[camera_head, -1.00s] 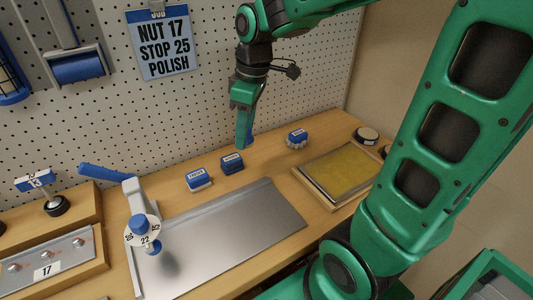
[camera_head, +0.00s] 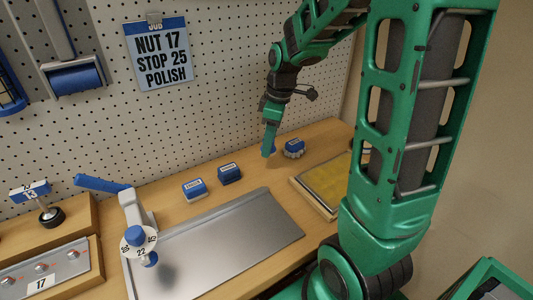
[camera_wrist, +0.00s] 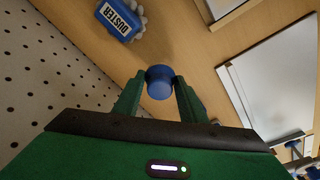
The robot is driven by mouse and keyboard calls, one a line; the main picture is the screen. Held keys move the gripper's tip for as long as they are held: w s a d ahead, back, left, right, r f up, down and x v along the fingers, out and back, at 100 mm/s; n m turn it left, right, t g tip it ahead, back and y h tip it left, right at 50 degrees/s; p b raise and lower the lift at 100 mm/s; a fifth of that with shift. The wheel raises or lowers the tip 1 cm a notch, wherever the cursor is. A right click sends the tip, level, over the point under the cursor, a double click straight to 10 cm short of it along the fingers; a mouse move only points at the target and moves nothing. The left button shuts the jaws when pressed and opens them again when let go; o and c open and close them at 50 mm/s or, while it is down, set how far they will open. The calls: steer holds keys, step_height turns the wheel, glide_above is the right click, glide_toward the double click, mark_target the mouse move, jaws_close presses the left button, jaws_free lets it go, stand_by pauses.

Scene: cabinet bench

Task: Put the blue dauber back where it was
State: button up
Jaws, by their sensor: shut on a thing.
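The blue dauber (camera_wrist: 159,80) shows in the wrist view as a round blue piece between my fingertips. My gripper (camera_wrist: 158,92) is shut on it. In the head view my gripper (camera_head: 268,151) points down over the back of the bench, just left of the blue duster (camera_head: 294,146). Only a sliver of the dauber (camera_head: 273,150) shows there beside the fingers. I cannot tell whether its lower end touches the bench. The duster (camera_wrist: 117,20) is also near the top left of the wrist view, apart from the dauber.
Two blue labelled blocks (camera_head: 194,189) (camera_head: 229,173) stand left of my gripper. A steel plate (camera_head: 215,245) lies in front of them. A yellow pad in a wooden tray (camera_head: 325,182) lies to the right. The pegboard (camera_head: 225,90) rises close behind.

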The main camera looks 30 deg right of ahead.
mark_target(275, 148)
steer(key=shift+f, duration=2.05)
steer(key=shift+f, duration=0.1)
steer(key=o, duration=1)
steer(key=r, duration=0.4)
steer(key=s+d+r, duration=0.1)
steer(key=r, duration=0.7)
steer(key=shift+s+d, duration=0.15)
steer(key=shift+d, duration=0.05)
steer(key=s+f+m, duration=0.1)
steer(key=s+m, duration=0.4)
steer(key=s, duration=0.3)
steer(key=s+d+f+m, duration=0.1)
steer(key=s+f+m, duration=0.1)
steer(key=s+m, duration=0.3)
steer(key=s+d+f+m+g+h, duration=0.1)
steer(key=s+m, duration=0.4)
steer(key=s, duration=0.5)
steer(key=shift+s+d+f, duration=0.15)
steer(key=shift+s, duration=0.2)
